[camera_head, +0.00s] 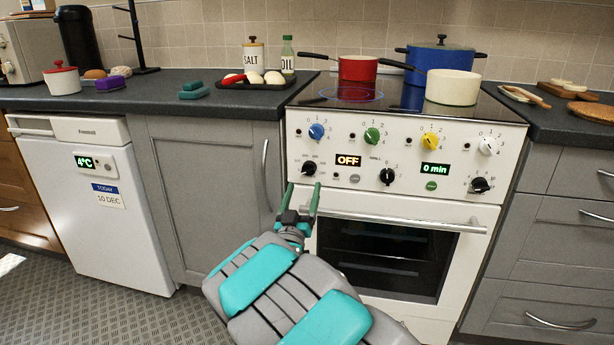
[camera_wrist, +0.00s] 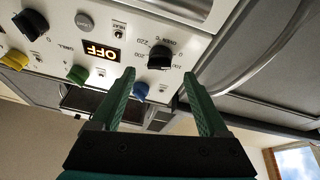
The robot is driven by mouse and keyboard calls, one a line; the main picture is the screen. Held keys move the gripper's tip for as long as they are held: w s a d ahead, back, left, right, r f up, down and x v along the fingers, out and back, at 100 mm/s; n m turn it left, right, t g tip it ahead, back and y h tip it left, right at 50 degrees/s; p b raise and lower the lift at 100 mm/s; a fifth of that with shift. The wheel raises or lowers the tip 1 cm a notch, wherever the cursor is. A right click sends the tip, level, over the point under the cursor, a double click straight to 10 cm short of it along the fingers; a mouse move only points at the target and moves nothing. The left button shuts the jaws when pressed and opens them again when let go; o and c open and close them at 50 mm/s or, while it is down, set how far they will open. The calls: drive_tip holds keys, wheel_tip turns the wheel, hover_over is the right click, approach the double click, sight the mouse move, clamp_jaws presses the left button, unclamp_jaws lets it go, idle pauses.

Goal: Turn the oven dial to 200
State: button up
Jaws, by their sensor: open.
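The oven dial (camera_head: 309,168) is a black knob at the lower left of the white oven panel, left of a display reading OFF (camera_head: 348,160). In the wrist view, which is upside down, the black dial (camera_wrist: 159,57) has numbers such as 220 and 200 around it; its exact pointer position is hard to read. My gripper (camera_head: 302,190) is open and empty, just below the dial in the head view. In the wrist view its green fingers (camera_wrist: 158,75) stand on either side of the dial's line, apart from it.
The oven handle (camera_head: 400,220) runs across the door below the panel. Coloured burner knobs, including a blue one (camera_head: 316,131), sit above. Other black knobs (camera_head: 387,176) are to the right, by a 0 min display (camera_head: 435,170). Pots, including a red one (camera_head: 358,68), stand on the hob.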

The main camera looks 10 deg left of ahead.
sight(308, 173)
drive_tip(key=shift+p+x, duration=0.4)
drive_tip(key=shift+x, duration=2.4)
drive_tip(key=shift+a, duration=0.1)
clamp_jaws()
